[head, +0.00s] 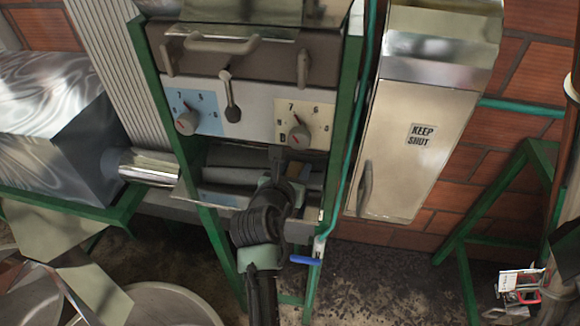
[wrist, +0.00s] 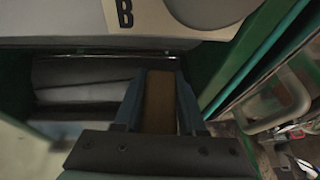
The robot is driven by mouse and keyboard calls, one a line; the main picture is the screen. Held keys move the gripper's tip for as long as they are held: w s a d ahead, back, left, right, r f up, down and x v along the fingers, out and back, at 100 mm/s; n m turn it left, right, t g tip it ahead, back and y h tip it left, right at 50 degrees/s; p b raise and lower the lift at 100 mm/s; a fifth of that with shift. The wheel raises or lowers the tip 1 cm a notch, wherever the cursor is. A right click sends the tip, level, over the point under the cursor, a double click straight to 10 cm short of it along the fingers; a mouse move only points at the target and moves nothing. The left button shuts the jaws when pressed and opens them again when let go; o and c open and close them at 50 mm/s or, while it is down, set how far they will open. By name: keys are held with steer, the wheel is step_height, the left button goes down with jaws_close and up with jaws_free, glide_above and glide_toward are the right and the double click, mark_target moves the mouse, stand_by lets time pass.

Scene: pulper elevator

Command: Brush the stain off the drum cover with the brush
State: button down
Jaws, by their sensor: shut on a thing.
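My gripper (head: 277,158) reaches into the recess below the dial panel of the green-framed machine. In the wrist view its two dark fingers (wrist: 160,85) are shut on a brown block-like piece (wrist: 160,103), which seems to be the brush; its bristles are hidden. A brownish-grey cover panel with handles (head: 262,68) sits above the dials; I cannot tell whether it is the drum cover. Grey rounded surfaces (head: 235,160) lie in the recess behind my gripper and also show in the wrist view (wrist: 85,75). I cannot make out the stain.
The dial panel (head: 246,110) hangs just above my gripper. The green frame post (head: 343,120) stands close on the right. A tall metal box marked KEEP SHUT (head: 395,120) is beyond it. A blue-handled valve (head: 305,260) is low beside my arm. A metal tank (head: 50,130) stands left.

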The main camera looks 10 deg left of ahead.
steer(key=shift+s+d, duration=0.1)
steer(key=shift+d, duration=1.05)
steer(key=shift+s+f, duration=0.1)
steer(key=shift+s, duration=0.4)
steer(key=shift+a, duration=0.15)
